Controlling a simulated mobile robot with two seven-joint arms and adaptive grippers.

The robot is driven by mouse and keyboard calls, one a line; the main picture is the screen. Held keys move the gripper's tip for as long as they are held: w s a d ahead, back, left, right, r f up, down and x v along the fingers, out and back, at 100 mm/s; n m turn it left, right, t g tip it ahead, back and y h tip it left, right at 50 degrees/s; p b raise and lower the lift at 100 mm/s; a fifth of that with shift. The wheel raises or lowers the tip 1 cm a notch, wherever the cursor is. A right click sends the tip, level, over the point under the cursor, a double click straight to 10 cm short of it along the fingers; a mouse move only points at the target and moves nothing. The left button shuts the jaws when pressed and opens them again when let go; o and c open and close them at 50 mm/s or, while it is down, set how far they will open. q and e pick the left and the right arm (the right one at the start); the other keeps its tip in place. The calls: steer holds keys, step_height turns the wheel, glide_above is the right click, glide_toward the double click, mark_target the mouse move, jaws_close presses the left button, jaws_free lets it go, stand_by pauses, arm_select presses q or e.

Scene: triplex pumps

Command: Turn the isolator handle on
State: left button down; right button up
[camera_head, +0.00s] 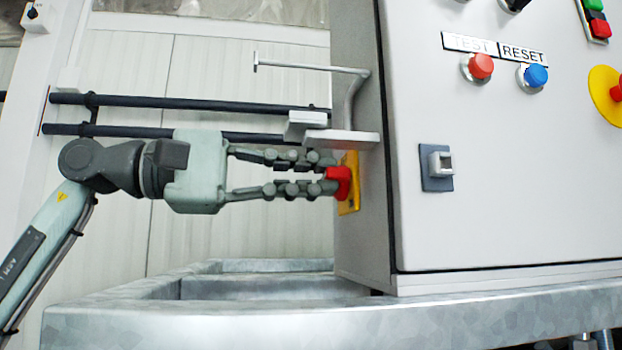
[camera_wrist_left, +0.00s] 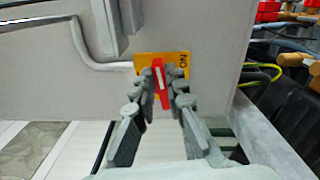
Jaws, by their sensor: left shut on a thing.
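The isolator handle (camera_head: 340,182) is a red knob on a yellow plate (camera_head: 349,205) on the left side of the grey control cabinet (camera_head: 361,240). My left gripper (camera_head: 325,176) reaches it from the left and is shut on it. In the left wrist view the handle (camera_wrist_left: 161,84) shows a white stripe, stands a little tilted from the vertical of the picture, and sits between the fingertips of my left gripper (camera_wrist_left: 162,88). Part of the lettering "ON" shows on the plate (camera_wrist_left: 181,66) right of the handle; the fingers hide much of the plate. My right gripper is not in view.
A grey bracket (camera_head: 342,138) with a bent rod (camera_head: 311,67) juts out just above my left gripper. Dark pipes (camera_head: 190,103) run along the wall behind. The cabinet front bears a red button (camera_head: 480,66) and a blue button (camera_head: 536,75). A metal ledge (camera_head: 250,320) lies below.

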arm_select(q)
steer(key=shift+f+m, duration=0.2)
steer(key=shift+m, duration=0.8)
steer(key=c, duration=1.6)
jaws_free()
steer(key=shift+o, duration=0.2)
steer(key=shift+a, duration=0.1)
steer(key=s+a, duration=0.2)
steer(key=a, duration=0.9)
steer(key=shift+s+a, duration=0.2)
steer(key=shift+a, duration=0.15)
